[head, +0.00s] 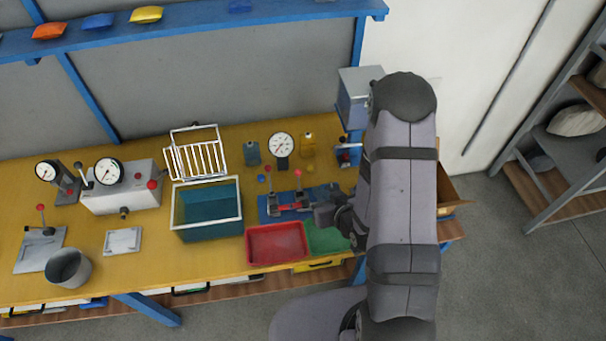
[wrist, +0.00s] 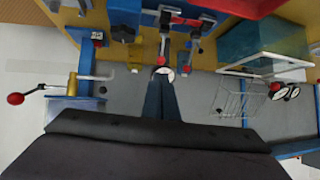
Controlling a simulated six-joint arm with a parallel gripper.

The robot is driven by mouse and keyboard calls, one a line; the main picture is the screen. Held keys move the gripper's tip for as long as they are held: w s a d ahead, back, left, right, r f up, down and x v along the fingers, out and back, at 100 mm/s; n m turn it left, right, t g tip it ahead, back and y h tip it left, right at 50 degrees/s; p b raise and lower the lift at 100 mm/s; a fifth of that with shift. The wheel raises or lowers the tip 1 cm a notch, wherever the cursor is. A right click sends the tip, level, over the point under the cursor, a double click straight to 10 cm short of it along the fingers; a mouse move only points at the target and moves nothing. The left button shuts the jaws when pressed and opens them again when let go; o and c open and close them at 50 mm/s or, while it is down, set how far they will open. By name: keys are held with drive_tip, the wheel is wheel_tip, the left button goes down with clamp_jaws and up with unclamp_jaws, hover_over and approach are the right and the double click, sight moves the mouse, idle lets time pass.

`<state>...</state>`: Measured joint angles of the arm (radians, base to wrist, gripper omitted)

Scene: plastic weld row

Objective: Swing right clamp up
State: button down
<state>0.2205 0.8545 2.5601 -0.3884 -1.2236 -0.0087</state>
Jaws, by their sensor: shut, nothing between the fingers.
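The blue weld fixture (head: 290,212) stands on the yellow bench with two red-knobbed toggle clamps. In the head view the left clamp (head: 268,180) and the right clamp (head: 298,182) both have handles pointing up. In the wrist view the right clamp (wrist: 164,35) and left clamp (wrist: 195,40) appear at the top, in reversed order. My gripper (head: 320,214) is at the fixture's right end, close to the right clamp.
A red tray (head: 277,244) and green tray (head: 326,239) lie in front of the fixture. A teal bin (head: 206,211) stands left. A dial gauge (head: 282,146) and a yellow bottle (head: 308,144) stand behind. A red-handled device (head: 344,153) is at the right.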

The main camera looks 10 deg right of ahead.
sight(299, 173)
drive_tip(key=shift+r, duration=0.15)
drive_tip(key=b+x, duration=0.5)
drive_tip(key=b, duration=0.5)
drive_tip(key=shift+f+b, duration=0.2)
drive_tip(key=shift+b, duration=0.85)
drive_tip(key=b+x, duration=0.4)
drive_tip(key=x, duration=0.4)
drive_tip(key=shift+r, duration=0.2)
drive_tip(key=shift+w+a+f+b, duration=0.15)
drive_tip(key=shift+w+b, duration=0.25)
drive_tip(key=shift+w, duration=0.05)
